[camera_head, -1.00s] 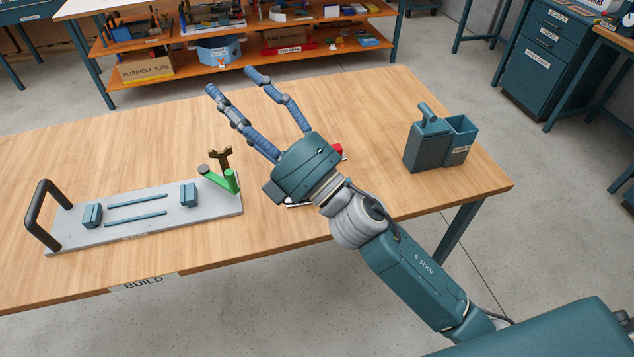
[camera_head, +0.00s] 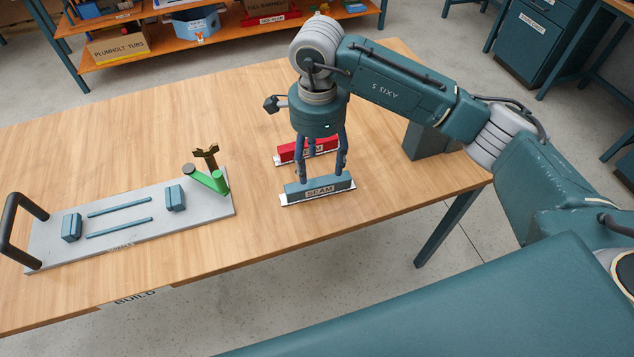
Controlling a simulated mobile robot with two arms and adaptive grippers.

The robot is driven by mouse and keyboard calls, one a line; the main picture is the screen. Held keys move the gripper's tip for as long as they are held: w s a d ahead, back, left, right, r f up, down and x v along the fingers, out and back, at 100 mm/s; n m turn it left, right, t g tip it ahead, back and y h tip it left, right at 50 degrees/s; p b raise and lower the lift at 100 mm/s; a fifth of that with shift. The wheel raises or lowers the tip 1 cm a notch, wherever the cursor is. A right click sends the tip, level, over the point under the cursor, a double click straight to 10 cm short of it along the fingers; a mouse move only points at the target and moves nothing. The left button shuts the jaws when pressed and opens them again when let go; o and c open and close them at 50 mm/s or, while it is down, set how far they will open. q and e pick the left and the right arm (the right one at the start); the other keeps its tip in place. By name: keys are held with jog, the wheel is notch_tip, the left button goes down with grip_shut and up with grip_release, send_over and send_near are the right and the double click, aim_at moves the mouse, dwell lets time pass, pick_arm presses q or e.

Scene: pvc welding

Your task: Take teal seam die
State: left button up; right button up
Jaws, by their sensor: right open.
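The teal seam die (camera_head: 318,190) is a long block with a SEAM label, lying on a white base near the table's front edge. My right gripper (camera_head: 320,172) points down right above it. Its fingers are apart and their tips are at or just over the die's top; I cannot tell whether they touch it. A red die (camera_head: 290,152) lies just behind, partly hidden by the fingers. My left gripper is not in view.
A teal container (camera_head: 425,143) at the right is partly covered by my arm. An orange shelf (camera_head: 180,65) stands behind.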

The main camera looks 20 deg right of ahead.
aim_at(319, 184)
notch_tip(319, 184, down, 3)
jog(key=shift+f, duration=0.2)
notch_tip(319, 184, down, 5)
jog(key=shift+s+d+r+p, duration=0.1)
jog(key=shift+p, duration=1.1)
jog(key=shift+f, duration=0.35)
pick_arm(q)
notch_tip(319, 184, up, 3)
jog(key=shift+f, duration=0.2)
pick_arm(e)
jog(key=shift+r, duration=0.15)
grip_shut()
